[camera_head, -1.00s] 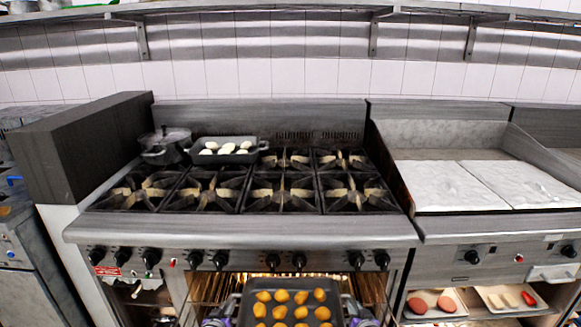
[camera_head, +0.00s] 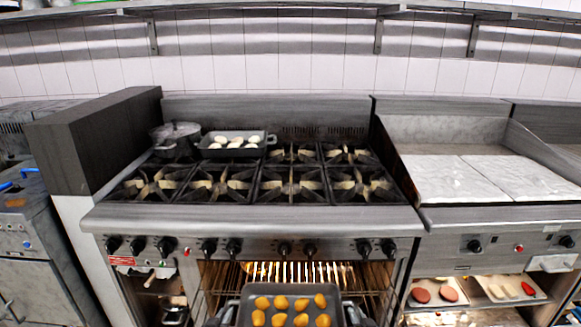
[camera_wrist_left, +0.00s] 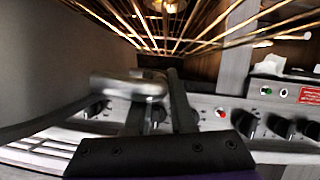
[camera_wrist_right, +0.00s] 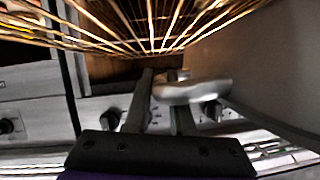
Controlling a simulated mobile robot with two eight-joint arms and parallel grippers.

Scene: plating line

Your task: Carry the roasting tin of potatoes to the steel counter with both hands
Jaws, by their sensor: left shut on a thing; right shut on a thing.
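The roasting tin (camera_head: 250,290) of potatoes (camera_head: 281,302) is at the bottom middle of the head view, in front of the open, lit oven. It is a dark tin holding several golden potatoes, and its lower part is cut off by the frame edge. My left gripper (camera_wrist_left: 155,95) is shut on the tin's left handle (camera_wrist_left: 125,85). My right gripper (camera_wrist_right: 168,90) is shut on the other handle (camera_wrist_right: 195,90). In the head view only small parts of both grippers show beside the tin. The steel counter cannot be made out for certain.
The range (camera_head: 255,220) has several burners, with a lidded pot (camera_head: 177,140) and a second tin of pale items (camera_head: 215,153) at its back left. A griddle (camera_head: 470,180) stands to the right. Lit oven racks (camera_head: 290,272) lie behind the held tin. Another steel unit (camera_head: 40,230) is at the far left.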

